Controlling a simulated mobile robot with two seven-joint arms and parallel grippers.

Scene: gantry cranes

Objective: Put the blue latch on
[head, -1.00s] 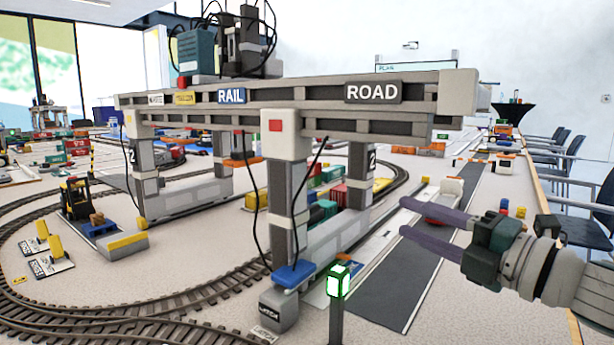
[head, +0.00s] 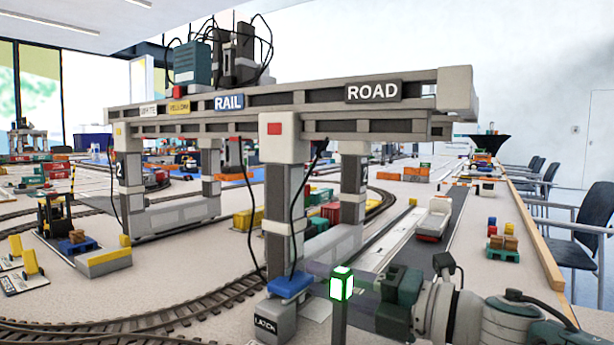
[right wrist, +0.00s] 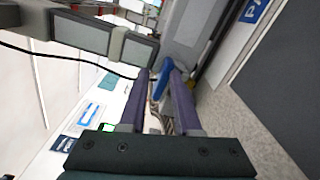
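The blue latch (head: 290,286) sits on the grey foot marked LATCH (head: 273,318) at the bottom of the near crane leg (head: 283,215). It also shows in the right wrist view as a tilted blue piece (right wrist: 162,80) between my fingertips, nearer the right finger. My right gripper (head: 318,272) comes in from the right with its purple fingers pointing at the latch, partly behind the lamp post. In the right wrist view the gripper (right wrist: 156,74) is open, with gaps between fingers and latch; contact is unclear. My left gripper is not in view.
A post with a lit green-and-white lamp (head: 341,284) stands in front of my right gripper. Black cables (head: 262,215) hang by the near leg. Curved rail track (head: 190,312) runs at the front left. The grey road strip (head: 400,262) lies behind my arm.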

